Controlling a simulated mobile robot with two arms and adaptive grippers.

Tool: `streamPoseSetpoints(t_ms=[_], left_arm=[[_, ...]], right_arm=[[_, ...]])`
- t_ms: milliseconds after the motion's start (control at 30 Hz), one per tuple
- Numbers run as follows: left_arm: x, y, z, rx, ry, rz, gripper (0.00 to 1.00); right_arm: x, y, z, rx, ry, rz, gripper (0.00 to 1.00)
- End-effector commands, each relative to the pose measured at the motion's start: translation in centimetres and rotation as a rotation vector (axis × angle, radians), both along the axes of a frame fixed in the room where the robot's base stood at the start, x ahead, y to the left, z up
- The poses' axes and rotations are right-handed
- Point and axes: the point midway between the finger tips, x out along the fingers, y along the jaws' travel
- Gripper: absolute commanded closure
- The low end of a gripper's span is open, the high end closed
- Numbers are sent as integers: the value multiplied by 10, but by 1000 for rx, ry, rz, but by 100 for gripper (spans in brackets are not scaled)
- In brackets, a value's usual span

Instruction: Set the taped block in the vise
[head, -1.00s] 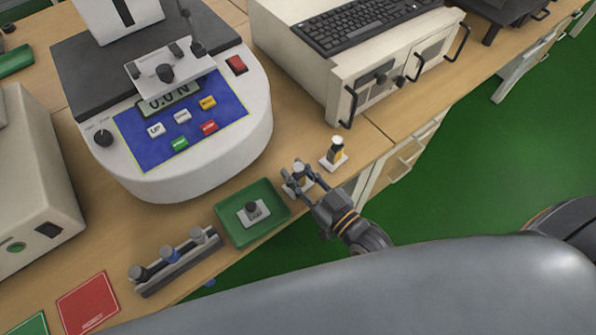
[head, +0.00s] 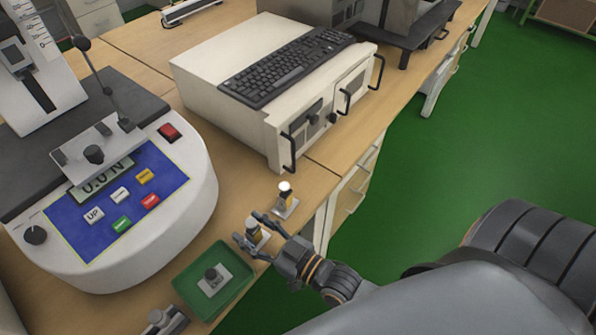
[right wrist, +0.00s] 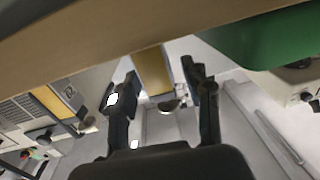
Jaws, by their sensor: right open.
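In the right wrist view the yellow band (right wrist: 153,72) shows between the open fingers; contact is unclear. My left gripper is out of view.
A green tray (head: 184,284) holding a plate with a black knob (head: 211,273) is close to my right gripper. The test machine (head: 195,215) stands at left. A cream cabinet (head: 215,62) with front handles and a keyboard (head: 285,68) is behind. Green floor lies right.

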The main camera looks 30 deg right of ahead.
Motion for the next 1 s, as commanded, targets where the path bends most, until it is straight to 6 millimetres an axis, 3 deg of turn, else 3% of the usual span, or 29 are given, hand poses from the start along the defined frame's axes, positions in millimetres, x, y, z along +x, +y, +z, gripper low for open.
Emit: streamPoseSetpoints(t_ms=[500,733,1000], left_arm=[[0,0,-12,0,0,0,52],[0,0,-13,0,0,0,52],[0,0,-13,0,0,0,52]], right_arm=[[-99,-48,-4,-3,9,2,50],[-120,-58,-3,-1,5,1,50],[-122,-60,-2,-2,4,0,50]])
